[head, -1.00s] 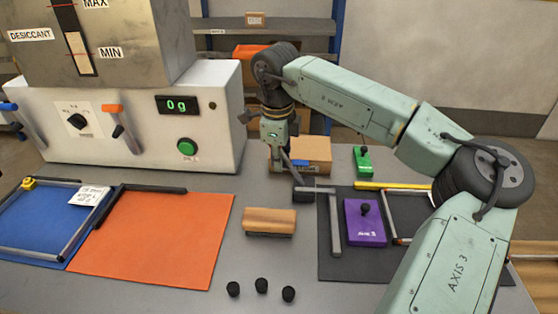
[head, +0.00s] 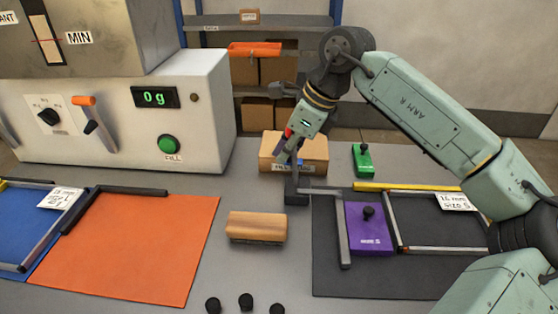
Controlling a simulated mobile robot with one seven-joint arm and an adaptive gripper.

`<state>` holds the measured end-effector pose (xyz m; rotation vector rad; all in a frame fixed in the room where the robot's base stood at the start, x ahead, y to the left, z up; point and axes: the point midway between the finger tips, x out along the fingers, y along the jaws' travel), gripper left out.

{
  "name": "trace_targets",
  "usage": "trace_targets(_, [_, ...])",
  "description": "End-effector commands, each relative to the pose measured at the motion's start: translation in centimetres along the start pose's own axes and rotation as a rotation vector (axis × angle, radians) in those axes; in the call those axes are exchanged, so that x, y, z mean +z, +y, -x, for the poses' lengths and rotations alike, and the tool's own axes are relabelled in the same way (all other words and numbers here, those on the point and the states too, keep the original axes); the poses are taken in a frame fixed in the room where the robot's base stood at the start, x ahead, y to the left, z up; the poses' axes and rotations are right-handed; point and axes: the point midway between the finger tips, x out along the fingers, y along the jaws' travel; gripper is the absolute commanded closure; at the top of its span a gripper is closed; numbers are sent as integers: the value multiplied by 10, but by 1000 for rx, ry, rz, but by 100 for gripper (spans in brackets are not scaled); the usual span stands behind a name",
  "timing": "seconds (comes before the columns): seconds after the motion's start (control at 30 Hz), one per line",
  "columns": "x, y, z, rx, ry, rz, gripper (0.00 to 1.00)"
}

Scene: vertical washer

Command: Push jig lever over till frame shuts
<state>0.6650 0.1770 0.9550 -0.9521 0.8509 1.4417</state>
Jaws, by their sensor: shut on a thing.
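The jig lies on a dark mat (head: 330,280) at the right of the table in the head view. Its grey left frame bar (head: 343,235) runs alongside a purple block (head: 369,230), with little or no gap visible. A grey and black frame (head: 445,249) lies to the block's right. The jig lever (head: 292,180) rises from a dark base at the mat's back left corner. My gripper (head: 284,152) points down at the lever's upper end and is shut on it. The fingers are small and the exact contact is hard to see.
A cardboard box (head: 308,150) stands close behind my gripper. A green block (head: 363,160) and a yellow bar (head: 405,187) lie to its right. A wooden-topped brush (head: 257,227) sits in front. The dispenser (head: 120,120) stands left; an orange mat (head: 140,250) is mostly clear.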

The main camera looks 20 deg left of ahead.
Motion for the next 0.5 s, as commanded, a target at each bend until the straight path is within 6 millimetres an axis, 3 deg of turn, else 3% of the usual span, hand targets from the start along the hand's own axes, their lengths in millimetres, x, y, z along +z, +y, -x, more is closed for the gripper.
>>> trace_targets(0.4, [-30, -6, 14, 66, -375, -37, 100])
trace_targets(0.5, [-35, -8, 17, 64, -369, -35, 100])
